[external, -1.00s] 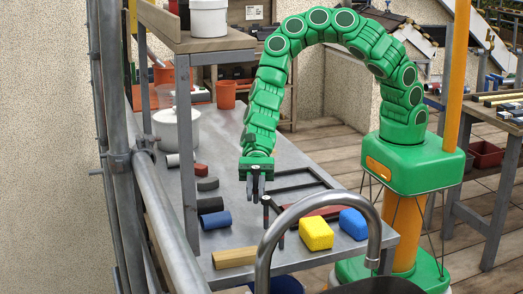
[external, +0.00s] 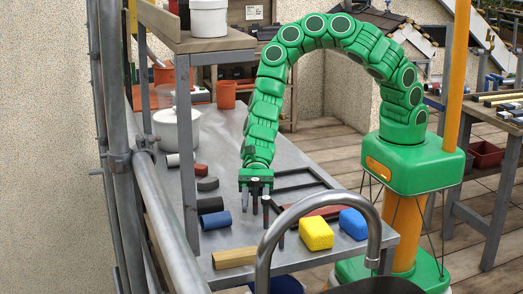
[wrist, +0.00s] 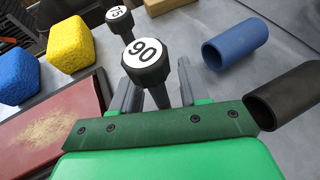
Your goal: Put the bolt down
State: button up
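The bolt (wrist: 147,62) has a black faceted head marked 90 and a grey shaft. In the wrist view it stands between the fingers of my gripper (wrist: 158,92), with a gap on each side of its shaft. Its lower end is hidden by my gripper. In the external view my gripper (external: 255,200) points down low over the grey bench (external: 232,160), its fingers spread. A second bolt (wrist: 119,18), marked 75, stands just beyond the first. I cannot tell whether the 90 bolt touches the bench.
A yellow block (external: 316,234) and a blue block (external: 353,223) lie near the bench's front right. A blue tube (external: 215,220), a black tube (external: 210,205) and a wooden block (external: 234,258) lie left. A reddish board (wrist: 50,132) lies beside the bolts. A curved tap (external: 340,200) stands in front.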

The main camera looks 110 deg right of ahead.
jog(key=shift+d+r, duration=0.1)
jog(key=shift+r, duration=0.1)
jog(key=shift+v, duration=5.85)
jog(key=shift+s+r, duration=0.1)
jog(key=shift+s, duration=0.1)
